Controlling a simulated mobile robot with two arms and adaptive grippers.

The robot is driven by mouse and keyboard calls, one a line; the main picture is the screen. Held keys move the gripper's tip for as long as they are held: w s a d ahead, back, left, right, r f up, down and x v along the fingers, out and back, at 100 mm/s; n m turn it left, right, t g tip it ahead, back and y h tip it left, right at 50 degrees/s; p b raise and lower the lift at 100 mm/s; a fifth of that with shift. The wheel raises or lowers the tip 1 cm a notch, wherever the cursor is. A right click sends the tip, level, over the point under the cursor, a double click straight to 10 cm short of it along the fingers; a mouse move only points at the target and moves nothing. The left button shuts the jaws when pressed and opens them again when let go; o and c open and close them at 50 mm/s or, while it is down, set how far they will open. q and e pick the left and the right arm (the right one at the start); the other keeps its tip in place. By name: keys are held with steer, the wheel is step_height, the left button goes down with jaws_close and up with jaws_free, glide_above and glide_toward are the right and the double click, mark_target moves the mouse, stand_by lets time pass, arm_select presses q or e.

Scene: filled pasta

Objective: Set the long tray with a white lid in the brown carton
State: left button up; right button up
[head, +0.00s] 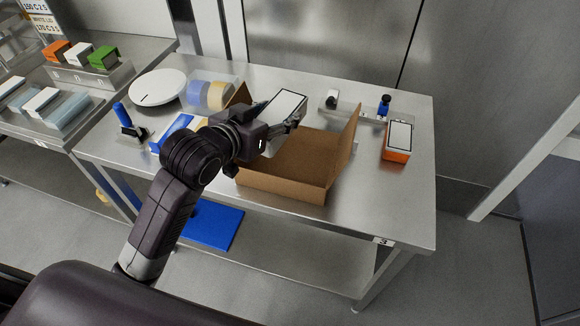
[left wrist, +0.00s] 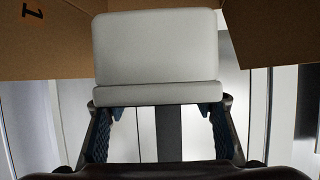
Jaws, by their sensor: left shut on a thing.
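My left gripper (head: 280,128) is shut on the long tray with a white lid (head: 287,104). The tray is held at the back left of the open brown carton (head: 283,188); I cannot tell how far it is inside. In the left wrist view the tray's pale face (left wrist: 155,48) fills the middle, between the fingers of the gripper (left wrist: 160,108). Brown cardboard (left wrist: 275,35) shows on both sides of it there. The carton's flaps stand up at its right and left. My gripper hides part of the tray and the carton. My right gripper is not in view.
An orange box with a white top (head: 397,141) stands right of the carton. A blue box (head: 172,134), a blue-handled tool (head: 122,115), a white disc (head: 157,87) and tape rolls (head: 217,95) are to the left. The table's front right (head: 385,205) is clear.

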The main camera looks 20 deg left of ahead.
arm_select(q)
steer(key=r, duration=0.1)
steer(key=w+r+n+y, duration=0.2)
steer(key=r, duration=0.1)
steer(key=shift+w+a+r, duration=0.1)
steer(key=shift+w+a, duration=0.05)
steer(key=shift+w, duration=0.05)
steer(key=shift+r+y, duration=0.1)
steer(key=shift+y, duration=0.2)
glide_above(280, 164)
step_height(280, 164, down, 5)
steer(key=shift+f+b, duration=0.1)
steer(key=shift+b, duration=0.25)
step_height(280, 164, down, 9)
steer(key=shift+f, duration=0.8)
step_height(280, 164, down, 4)
steer(key=shift+r, duration=0.1)
steer(key=o, duration=1.3)
steer(key=shift+c, duration=0.2)
steer(key=shift+o, duration=0.3)
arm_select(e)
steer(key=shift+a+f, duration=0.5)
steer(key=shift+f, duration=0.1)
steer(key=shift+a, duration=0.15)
